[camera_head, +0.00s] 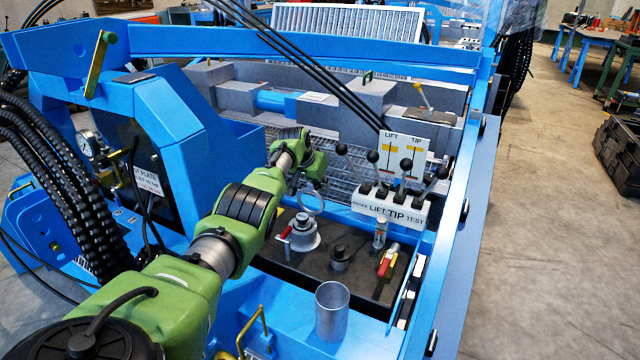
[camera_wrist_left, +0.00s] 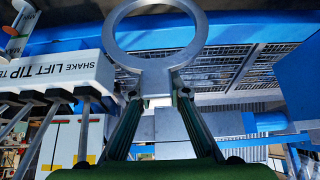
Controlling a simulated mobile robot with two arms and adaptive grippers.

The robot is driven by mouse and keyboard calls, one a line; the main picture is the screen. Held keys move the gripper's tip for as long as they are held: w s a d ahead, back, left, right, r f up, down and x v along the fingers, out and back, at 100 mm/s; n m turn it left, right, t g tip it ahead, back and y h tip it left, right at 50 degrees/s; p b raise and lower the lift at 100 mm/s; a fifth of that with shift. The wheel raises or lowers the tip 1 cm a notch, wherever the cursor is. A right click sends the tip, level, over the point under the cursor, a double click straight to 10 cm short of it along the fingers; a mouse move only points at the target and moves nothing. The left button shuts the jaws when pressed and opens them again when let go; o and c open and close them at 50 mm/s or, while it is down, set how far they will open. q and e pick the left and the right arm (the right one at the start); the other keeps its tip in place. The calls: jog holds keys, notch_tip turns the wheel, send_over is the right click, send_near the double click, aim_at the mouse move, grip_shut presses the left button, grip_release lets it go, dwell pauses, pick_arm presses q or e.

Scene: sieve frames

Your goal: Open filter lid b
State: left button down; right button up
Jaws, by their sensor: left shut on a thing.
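My left gripper (camera_head: 308,182) reaches in from the left and is shut on a flat grey metal ring (camera_head: 310,202). In the left wrist view the ring (camera_wrist_left: 192,40) sticks out beyond the fingertips (camera_wrist_left: 157,98), held by its short tab. In the head view the ring hangs above a dark panel (camera_head: 305,262), apart from the fittings there. A silver round fitting (camera_head: 303,240) with a red lever stands just below and left of it. A dark capped fitting (camera_head: 340,258) stands to the right. I cannot tell which one is filter lid b. My right gripper is not in view.
A white control block (camera_head: 390,207) with several black-knobbed levers stands close right of the gripper. A red-handled valve (camera_head: 388,262) and a grey open cylinder (camera_head: 332,310) stand nearer. Blue machine beams (camera_head: 300,42) and a wire mesh lie behind.

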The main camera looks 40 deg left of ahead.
pick_arm(q)
jog(key=shift+s+d+f, duration=0.2)
jog(key=shift+s+f, duration=0.05)
jog(key=shift+f, duration=0.4)
jog(key=c, duration=1.9)
grip_release()
jog(key=shift+w, duration=0.15)
jog(key=shift+a, duration=0.15)
jog(key=shift+a+r, duration=0.1)
jog(key=shift+r, duration=0.1)
jog(key=shift+r, duration=0.15)
jog(key=shift+s+r, duration=0.25)
jog(key=shift+r, duration=0.2)
jog(key=v, duration=1)
jog(key=shift+s+r, duration=0.2)
jog(key=shift+r, duration=0.1)
